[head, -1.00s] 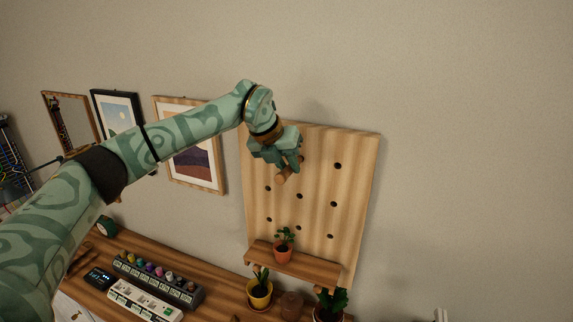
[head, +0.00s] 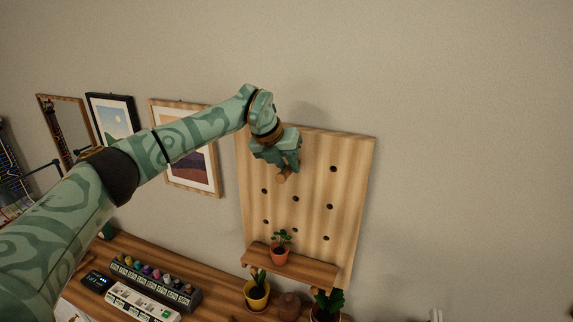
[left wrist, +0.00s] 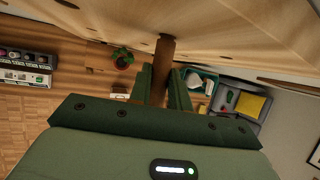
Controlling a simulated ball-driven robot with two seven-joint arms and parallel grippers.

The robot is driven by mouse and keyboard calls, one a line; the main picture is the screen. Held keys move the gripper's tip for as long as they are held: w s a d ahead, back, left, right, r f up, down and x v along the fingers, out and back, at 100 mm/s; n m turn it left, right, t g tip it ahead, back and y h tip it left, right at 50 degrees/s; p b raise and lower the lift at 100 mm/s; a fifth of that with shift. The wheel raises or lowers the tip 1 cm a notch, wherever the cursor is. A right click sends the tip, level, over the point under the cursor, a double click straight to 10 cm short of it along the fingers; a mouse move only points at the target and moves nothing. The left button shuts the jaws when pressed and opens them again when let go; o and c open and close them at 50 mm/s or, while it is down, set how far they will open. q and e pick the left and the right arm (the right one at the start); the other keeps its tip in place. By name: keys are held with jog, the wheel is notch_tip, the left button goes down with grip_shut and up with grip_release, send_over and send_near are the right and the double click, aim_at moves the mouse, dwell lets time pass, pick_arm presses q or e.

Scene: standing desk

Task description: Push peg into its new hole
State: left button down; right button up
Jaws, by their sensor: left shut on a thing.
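My left gripper (head: 288,161) is in front of the upper part of the wooden pegboard (head: 345,185). It is shut on a round wooden peg (head: 284,175), whose end sticks out below the fingers. In the left wrist view the peg (left wrist: 164,60) stands between the two green fingers (left wrist: 161,85) and reaches to the board's face (left wrist: 215,25). I cannot tell whether its tip is inside a hole. The board has several dark open holes, one of them at the upper right (head: 333,169). My right gripper is not in view.
A small shelf (head: 310,270) on the lower board carries a potted plant (head: 280,254). Below are a yellow pot (head: 257,294) and a desk (head: 215,285) with a row of colourful knobs (head: 150,280). Framed pictures hang to the left. The wall to the right is clear.

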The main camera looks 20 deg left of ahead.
pick_arm(q)
jog(key=shift+w, duration=0.2)
jog(key=c, duration=1.2)
grip_release()
jog(key=b+v, duration=0.3)
jog(key=v, duration=1.3)
jog(key=shift+b, duration=0.4)
jog(key=shift+a+r, duration=0.1)
